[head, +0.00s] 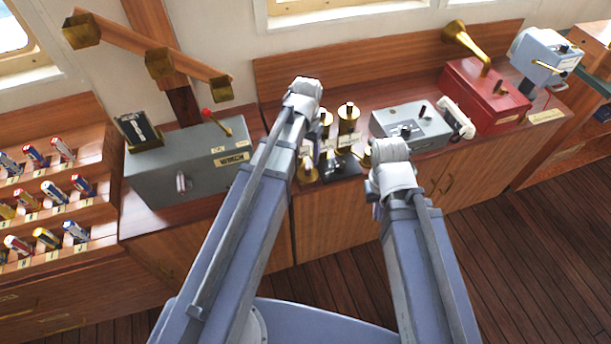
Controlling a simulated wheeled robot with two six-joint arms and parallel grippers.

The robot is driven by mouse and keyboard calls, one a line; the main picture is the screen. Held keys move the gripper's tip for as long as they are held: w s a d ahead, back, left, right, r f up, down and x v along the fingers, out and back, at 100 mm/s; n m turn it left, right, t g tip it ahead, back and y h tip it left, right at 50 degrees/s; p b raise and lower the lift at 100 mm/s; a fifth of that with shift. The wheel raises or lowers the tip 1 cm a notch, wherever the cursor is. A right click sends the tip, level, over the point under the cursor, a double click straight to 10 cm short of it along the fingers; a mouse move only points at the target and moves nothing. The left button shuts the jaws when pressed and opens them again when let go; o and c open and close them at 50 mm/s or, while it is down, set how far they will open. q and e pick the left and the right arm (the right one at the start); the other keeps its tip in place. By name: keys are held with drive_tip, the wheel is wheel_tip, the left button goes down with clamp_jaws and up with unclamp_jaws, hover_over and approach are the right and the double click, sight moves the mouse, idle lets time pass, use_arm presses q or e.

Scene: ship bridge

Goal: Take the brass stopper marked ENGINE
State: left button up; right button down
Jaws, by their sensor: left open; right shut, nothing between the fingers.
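Several brass stoppers stand in a group on the wooden counter between my two arms. One stopper (348,116) stands at the back, another (326,120) is just left of it, and a lower one (308,171) is at the front left. Their markings are too small to read, so I cannot tell which says ENGINE. My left gripper (306,149) is open beside the group's left side, largely hidden by its own arm. My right gripper (376,186) is shut and empty to the right of the group, its fingers mostly hidden behind the wrist.
A grey box (190,162) with a red-knobbed lever stands left. A smaller grey box (411,124), a white handset (456,118) and a red box (488,95) with a brass horn stand right. Racks of coloured tubes (48,192) fill the far left.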

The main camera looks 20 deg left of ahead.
sight(308, 168)
use_arm(q)
wheel_tip(308, 168, down, 2)
drive_tip(key=shift+f+b, duration=0.1)
drive_tip(key=shift+b, duration=0.65)
drive_tip(key=f+b, duration=0.5)
drive_tip(key=shift+w+d+f, duration=0.1)
drive_tip(key=shift+w+d, duration=0.05)
drive_tip(key=shift+d, duration=0.05)
clamp_jaws()
